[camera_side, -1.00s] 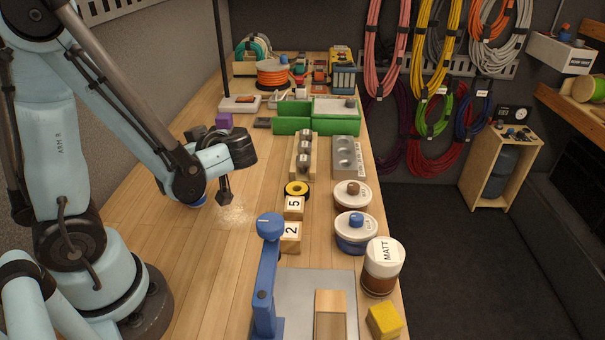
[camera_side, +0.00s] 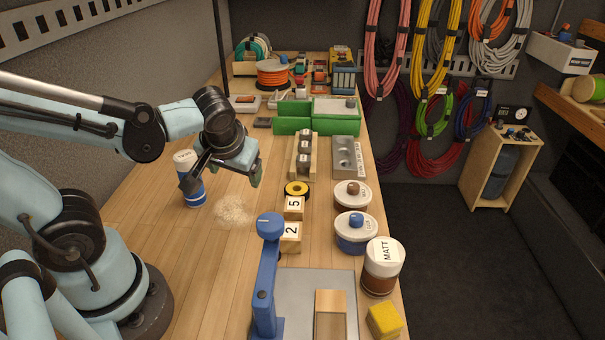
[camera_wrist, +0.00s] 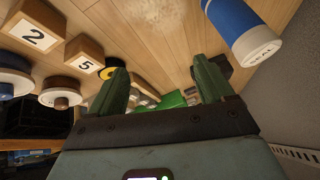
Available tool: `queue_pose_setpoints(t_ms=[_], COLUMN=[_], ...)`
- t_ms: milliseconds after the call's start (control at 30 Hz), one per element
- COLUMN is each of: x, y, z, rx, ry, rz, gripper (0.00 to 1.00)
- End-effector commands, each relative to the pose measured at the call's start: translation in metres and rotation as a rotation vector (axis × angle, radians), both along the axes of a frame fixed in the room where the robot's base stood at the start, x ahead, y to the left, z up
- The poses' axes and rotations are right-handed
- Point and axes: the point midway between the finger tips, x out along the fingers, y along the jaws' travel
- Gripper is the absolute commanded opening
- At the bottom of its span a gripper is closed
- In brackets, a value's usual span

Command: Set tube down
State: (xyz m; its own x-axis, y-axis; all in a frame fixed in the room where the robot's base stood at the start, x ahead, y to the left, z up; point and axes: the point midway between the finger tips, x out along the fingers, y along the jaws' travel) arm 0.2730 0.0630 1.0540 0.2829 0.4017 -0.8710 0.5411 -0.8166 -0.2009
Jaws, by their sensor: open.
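The blue tube (camera_side: 192,190) with a white cap stands upright on the left part of the wooden bench. One dark finger crosses in front of part of it in the side view. In the wrist view the tube (camera_wrist: 234,22) is at the upper right, outside the fingers. My gripper (camera_side: 222,177) is open, its green-padded fingers spread with nothing between them. The wrist view also shows my gripper (camera_wrist: 160,68) empty. Whether a finger touches the tube I cannot tell.
A pale powdery patch (camera_side: 234,210) lies right of the tube. Number blocks 5 (camera_side: 294,205) and 2 (camera_side: 290,232), a yellow ring (camera_side: 296,188) and lidded pots (camera_side: 352,196) stand further right. A blue clamp (camera_side: 265,285) is in front. The front-left bench is clear.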

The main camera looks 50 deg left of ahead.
Motion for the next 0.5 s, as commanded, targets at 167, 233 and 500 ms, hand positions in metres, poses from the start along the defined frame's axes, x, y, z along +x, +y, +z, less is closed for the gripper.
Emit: queue_pose_setpoints(t_ms=[167, 233, 500], x=[0.009, 0.012, 0.017], y=[-0.038, -0.048, -0.063], z=[0.015, 0.023, 0.036], rx=[-0.127, -0.146, -0.155], ry=[-0.081, -0.126, -0.203], rz=[-0.365, -0.46, -0.598], gripper=[0.81, 0.81, 0.81])
